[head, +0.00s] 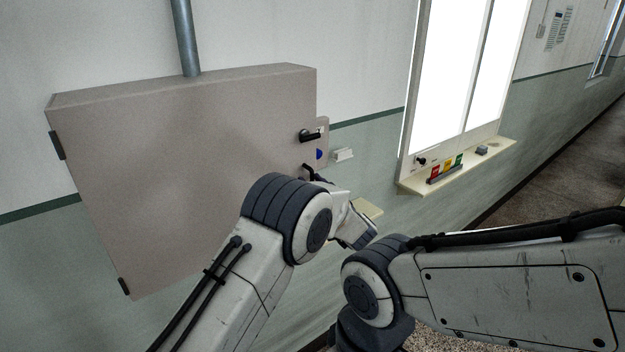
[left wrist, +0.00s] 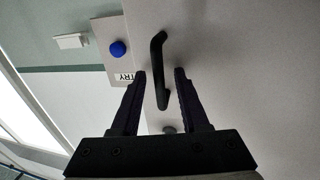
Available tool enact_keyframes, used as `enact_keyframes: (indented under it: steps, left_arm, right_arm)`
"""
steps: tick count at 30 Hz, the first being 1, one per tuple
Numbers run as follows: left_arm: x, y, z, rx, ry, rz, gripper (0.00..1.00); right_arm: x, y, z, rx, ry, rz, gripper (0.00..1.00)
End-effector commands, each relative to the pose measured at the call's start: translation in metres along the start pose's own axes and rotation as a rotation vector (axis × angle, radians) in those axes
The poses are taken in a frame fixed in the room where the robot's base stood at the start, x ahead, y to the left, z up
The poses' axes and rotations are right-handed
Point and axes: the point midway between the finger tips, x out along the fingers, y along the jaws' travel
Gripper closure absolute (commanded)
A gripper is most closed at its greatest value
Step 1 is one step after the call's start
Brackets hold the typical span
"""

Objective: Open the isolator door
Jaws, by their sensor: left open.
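The isolator is a grey-beige box on the wall, and its door (head: 190,180) is closed, with dark hinges at its left edge. A black handle (head: 310,135) shows near the door's right edge. In the left wrist view a black bar handle (left wrist: 158,70) stands out from the door face (left wrist: 240,70). My left gripper (left wrist: 160,74) is open, with one finger on each side of this bar; contact cannot be told. In the head view my left arm hides most of that gripper. My right gripper is not in view.
A blue button (left wrist: 117,49) sits on a lettered plate beside the door, close to one left finger. A white wall fitting (head: 343,155) is to its right. A window ledge (head: 460,165) with small coloured items juts out further right. A conduit (head: 186,40) rises above the box.

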Motion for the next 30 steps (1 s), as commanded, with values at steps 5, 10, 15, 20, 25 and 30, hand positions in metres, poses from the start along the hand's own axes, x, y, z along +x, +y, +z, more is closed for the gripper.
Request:
enact_keyframes:
  steps: [5, 10, 15, 20, 25, 30]
  left_arm:
    - [-0.0002, 0.0002, 0.0004, 0.000, 0.000, 0.001, 0.59]
    - [-0.0004, 0.0004, 0.0003, 0.000, 0.000, 0.001, 1.00]
    - [-0.0005, 0.0004, 0.0002, 0.000, 0.000, 0.001, 1.00]
    - [-0.0005, 0.0005, 0.0001, 0.000, 0.000, 0.001, 1.00]
    - [-0.0005, 0.0005, 0.0000, 0.000, 0.000, 0.001, 1.00]
    - [-0.0005, 0.0006, -0.0001, 0.000, 0.000, 0.001, 1.00]
  right_arm:
    - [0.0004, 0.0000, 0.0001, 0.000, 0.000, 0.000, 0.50]
    - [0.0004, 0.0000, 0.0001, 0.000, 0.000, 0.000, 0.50]
    - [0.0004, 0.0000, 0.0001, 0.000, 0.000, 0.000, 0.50]
    - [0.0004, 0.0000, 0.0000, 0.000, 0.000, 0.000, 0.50]
    - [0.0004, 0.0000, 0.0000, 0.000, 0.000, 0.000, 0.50]
    - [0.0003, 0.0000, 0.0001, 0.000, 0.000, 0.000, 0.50]
